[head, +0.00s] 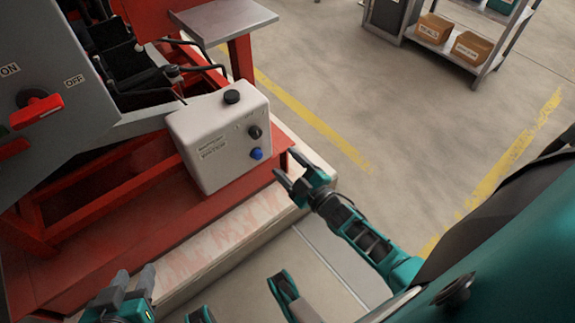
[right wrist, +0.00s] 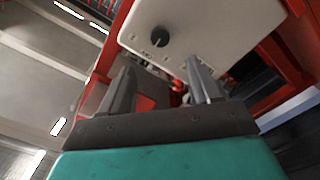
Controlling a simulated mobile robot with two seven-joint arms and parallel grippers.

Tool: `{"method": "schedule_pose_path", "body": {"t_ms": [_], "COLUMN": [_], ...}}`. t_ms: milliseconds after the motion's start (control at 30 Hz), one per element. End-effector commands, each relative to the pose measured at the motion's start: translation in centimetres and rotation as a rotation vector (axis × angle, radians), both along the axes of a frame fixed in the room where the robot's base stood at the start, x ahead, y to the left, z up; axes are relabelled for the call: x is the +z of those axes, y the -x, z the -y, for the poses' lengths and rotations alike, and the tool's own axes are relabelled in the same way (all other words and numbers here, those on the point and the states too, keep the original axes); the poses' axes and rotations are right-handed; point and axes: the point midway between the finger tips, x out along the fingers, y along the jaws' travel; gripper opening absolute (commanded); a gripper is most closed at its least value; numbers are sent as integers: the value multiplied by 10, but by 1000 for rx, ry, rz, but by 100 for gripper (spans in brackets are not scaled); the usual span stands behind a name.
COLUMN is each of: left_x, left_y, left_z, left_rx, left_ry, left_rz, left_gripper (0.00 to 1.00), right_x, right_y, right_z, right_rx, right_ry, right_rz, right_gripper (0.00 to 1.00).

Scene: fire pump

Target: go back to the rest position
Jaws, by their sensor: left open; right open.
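My right gripper (head: 285,163) is open and empty in the head view, just right of the white control box. The box (head: 205,155) has a black knob on top, and a dark knob and a blue knob on its front face. In the right wrist view both fingers of the right gripper (right wrist: 160,75) are apart, with the white box (right wrist: 205,25) and one dark knob (right wrist: 159,36) beyond them. My left gripper (head: 136,278) is low at the bottom left of the head view, with its fingers apart and nothing visible between them. Its lower part is cut off by the frame edge.
The red pump frame (head: 130,205) fills the left, with a grey panel and red switch handle (head: 37,111). A pale plinth (head: 225,245) runs along its base. A shelf with cardboard boxes (head: 471,47) stands far back right. Open floor (head: 400,110) with yellow lines lies between.

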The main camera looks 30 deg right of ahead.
Motion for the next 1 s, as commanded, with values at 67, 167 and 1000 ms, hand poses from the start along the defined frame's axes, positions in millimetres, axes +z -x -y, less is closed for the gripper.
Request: {"method": "schedule_pose_path", "body": {"t_ms": [67, 167, 1000], "left_x": [0, 1, 1], "left_y": [0, 0, -1], "left_z": [0, 0, 0], "left_rx": [0, 0, 0], "left_ry": [0, 0, 1], "left_rz": [1, 1, 4], "left_gripper": [43, 43, 43], "right_x": [0, 0, 35], "right_y": [0, 0, 51], "right_z": [0, 0, -44], "right_rx": [1, 0, -97], "right_ry": [0, 0, -369], "right_rz": [1, 0, -376], "right_gripper": [63, 63, 63]}}
